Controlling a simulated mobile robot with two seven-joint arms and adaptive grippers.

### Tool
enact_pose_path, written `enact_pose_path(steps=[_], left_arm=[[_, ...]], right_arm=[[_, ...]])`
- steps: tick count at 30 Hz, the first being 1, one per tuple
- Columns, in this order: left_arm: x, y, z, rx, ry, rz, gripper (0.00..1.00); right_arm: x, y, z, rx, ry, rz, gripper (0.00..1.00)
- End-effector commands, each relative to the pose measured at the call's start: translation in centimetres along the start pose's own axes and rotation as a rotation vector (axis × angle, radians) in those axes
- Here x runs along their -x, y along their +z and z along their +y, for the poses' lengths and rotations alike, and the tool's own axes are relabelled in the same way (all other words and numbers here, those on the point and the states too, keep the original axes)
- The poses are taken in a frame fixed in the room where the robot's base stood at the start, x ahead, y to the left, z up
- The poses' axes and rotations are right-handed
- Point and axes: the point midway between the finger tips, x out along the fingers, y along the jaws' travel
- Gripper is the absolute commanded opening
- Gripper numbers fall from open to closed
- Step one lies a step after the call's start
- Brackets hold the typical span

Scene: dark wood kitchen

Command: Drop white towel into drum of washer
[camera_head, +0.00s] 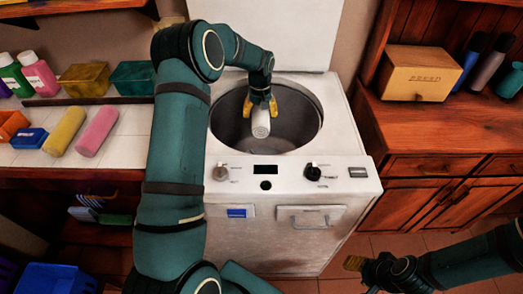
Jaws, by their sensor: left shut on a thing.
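A white top-loading washer (345,188) stands in the middle with its lid raised. Its round grey drum (300,125) is open. My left gripper (260,108) is over the drum opening, pointing down, with its yellow fingers shut on the rolled white towel (261,125). The towel hangs below the fingers against the dark drum; its exact depth is hard to tell. My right gripper (355,263) is low at the right, in front of the washer and away from the towel.
A tiled counter (125,150) on the left holds a yellow roll (64,131), a pink roll (97,131), bottles and boxes. A wooden cabinet (440,125) on the right bears a yellow box (422,73) and several bottles. A blue crate (55,278) is at lower left.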

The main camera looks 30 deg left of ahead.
Motion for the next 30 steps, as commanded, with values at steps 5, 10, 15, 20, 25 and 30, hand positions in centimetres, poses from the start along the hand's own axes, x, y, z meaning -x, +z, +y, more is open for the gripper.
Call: enact_pose_path(steps=[5, 10, 15, 20, 25, 30], left_arm=[[0.1, 0.0, 0.0, 0.000, 0.000, 0.001, 0.92], [0.1, 0.0, 0.0, 0.000, 0.000, 0.001, 1.00], [0.2, 0.0, 0.0, 0.000, 0.000, 0.000, 1.00], [1.9, -0.1, 0.0, 0.001, 0.000, 0.004, 1.00], [5.2, -0.1, 0.0, 0.001, 0.000, 0.004, 1.00], [8.6, -0.1, 0.0, -0.001, 0.001, 0.004, 1.00]], right_arm=[[0.1, 0.0, 0.0, 0.000, 0.000, 0.000, 0.47], [0.1, 0.0, 0.0, 0.000, 0.000, 0.000, 0.47], [0.1, 0.0, 0.0, 0.000, 0.000, 0.000, 0.47], [0.1, 0.0, 0.0, 0.000, 0.000, 0.000, 0.47], [0.1, 0.0, 0.0, 0.000, 0.000, 0.000, 0.47], [0.1, 0.0, 0.0, 0.000, 0.000, 0.000, 0.47]])
